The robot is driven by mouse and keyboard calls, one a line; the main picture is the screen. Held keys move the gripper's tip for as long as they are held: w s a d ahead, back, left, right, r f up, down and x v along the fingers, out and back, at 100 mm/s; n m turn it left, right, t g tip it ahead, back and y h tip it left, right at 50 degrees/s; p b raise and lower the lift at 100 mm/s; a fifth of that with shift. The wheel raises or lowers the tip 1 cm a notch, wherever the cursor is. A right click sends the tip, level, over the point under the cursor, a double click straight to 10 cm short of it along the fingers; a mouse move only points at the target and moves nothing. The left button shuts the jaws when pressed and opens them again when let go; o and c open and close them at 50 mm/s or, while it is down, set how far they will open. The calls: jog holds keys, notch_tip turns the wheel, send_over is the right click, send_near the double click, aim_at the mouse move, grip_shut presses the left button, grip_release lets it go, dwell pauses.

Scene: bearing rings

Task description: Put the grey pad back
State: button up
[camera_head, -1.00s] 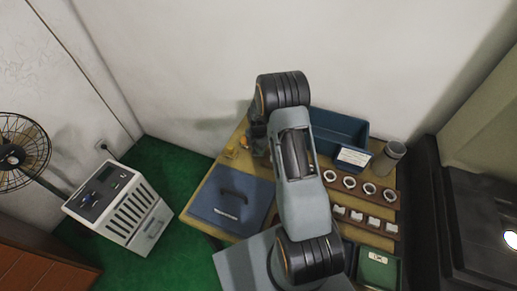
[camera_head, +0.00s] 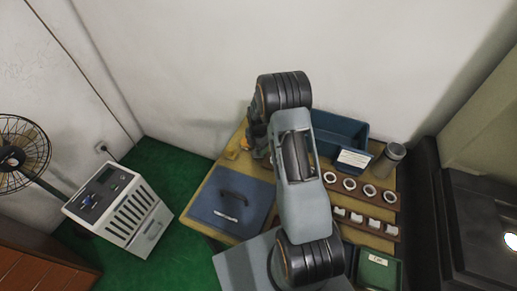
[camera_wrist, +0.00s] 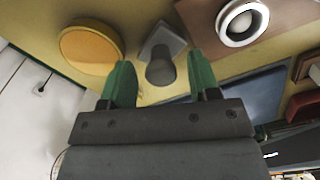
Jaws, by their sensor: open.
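A grey piece with a flat square plate and a round knob, which looks like the grey pad (camera_wrist: 161,42), stands on the yellow table top in the wrist view. My gripper (camera_wrist: 160,63) has two green fingers. They are spread apart, one on each side of the knob, and I see no contact. In the head view my own arm hides the pad and most of the gripper.
A yellow round disc (camera_wrist: 91,46) lies left of the pad, and a white ring (camera_wrist: 242,22) sits on a wooden rack at right.

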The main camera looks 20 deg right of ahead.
notch_tip(320, 180, up, 16)
jog(key=s+a+m, duration=0.3)
jog(key=m, duration=0.1)
jog(key=s+a+r+m+t, duration=0.2)
jog(key=s+a+r+m, duration=0.2)
jog(key=s+m, duration=0.5)
jog(key=s+a+r+m+t, duration=0.1)
jog(key=s+a+r+m, duration=0.2)
jog(key=s+m, duration=0.6)
notch_tip(320, 180, up, 3)
jog(key=shift+s+a+f+t, duration=0.15)
jog(key=shift+s+a+t, duration=0.25)
jog(key=shift+s, duration=0.2)
